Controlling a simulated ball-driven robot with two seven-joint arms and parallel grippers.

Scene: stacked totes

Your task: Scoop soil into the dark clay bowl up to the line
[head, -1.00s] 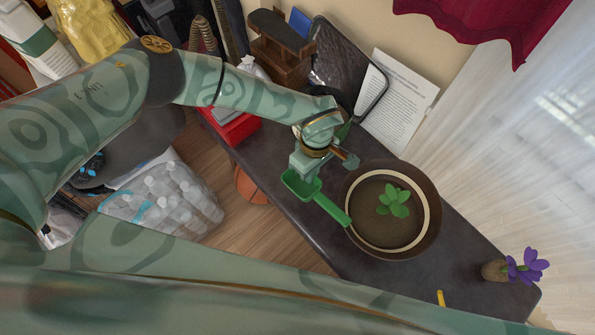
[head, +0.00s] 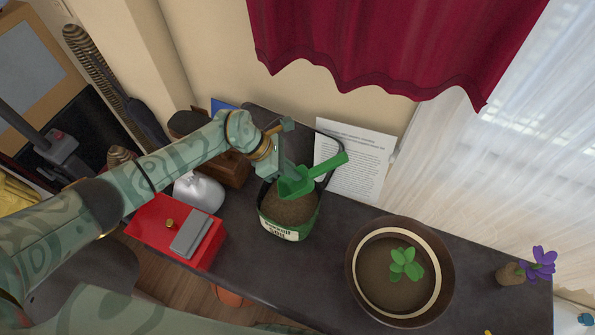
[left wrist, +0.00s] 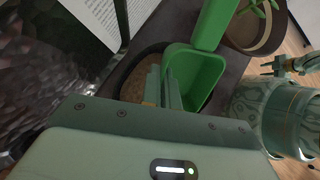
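The dark clay bowl (head: 353,290) stands right of centre on the dark table. It has a pale ring inside, brown soil and a green seedling (head: 405,264). A bag of soil (head: 290,211) stands open to its left. My left gripper (head: 285,172) is shut on the green scoop (head: 297,184), by the pan's edge. The pan is at the bag's mouth, handle pointing up and right; I cannot tell whether it touches the soil. The left wrist view shows green inside the scoop (left wrist: 198,75) and no clear soil. My right gripper (left wrist: 290,66) shows small there, its opening unclear.
A red box (head: 172,232) with a grey top sits left of the bag. A printed sheet (head: 352,165) leans on the wall behind. A purple flower in a small pot (head: 510,273) stands right of the bowl. Bare table lies between bag and bowl.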

